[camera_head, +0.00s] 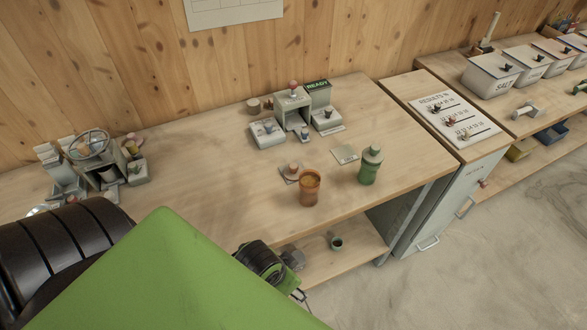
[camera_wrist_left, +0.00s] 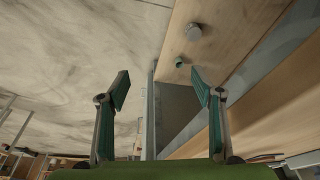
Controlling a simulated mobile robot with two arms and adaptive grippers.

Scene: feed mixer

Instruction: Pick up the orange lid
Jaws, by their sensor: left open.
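An orange container (camera_head: 309,188) stands upright near the table's front edge in the head view, open at the top with yellowish contents. Just left of it, a small lid-like piece with a reddish-orange knob (camera_head: 292,171) lies on a small card; it looks like the orange lid. My left gripper (camera_head: 301,295) is low in front of the table, apart from both, largely hidden behind my green arm. In the left wrist view the left gripper (camera_wrist_left: 160,90) is open, with nothing between its fingers. The lid does not show there. My right gripper is in neither view.
A green bottle (camera_head: 370,166) stands right of the orange container. The lower shelf (camera_head: 350,262) holds a small green cup (camera_head: 337,243), also in the left wrist view (camera_wrist_left: 180,62), near a grey round object (camera_wrist_left: 193,32). A grey station (camera_head: 291,108) stands further back.

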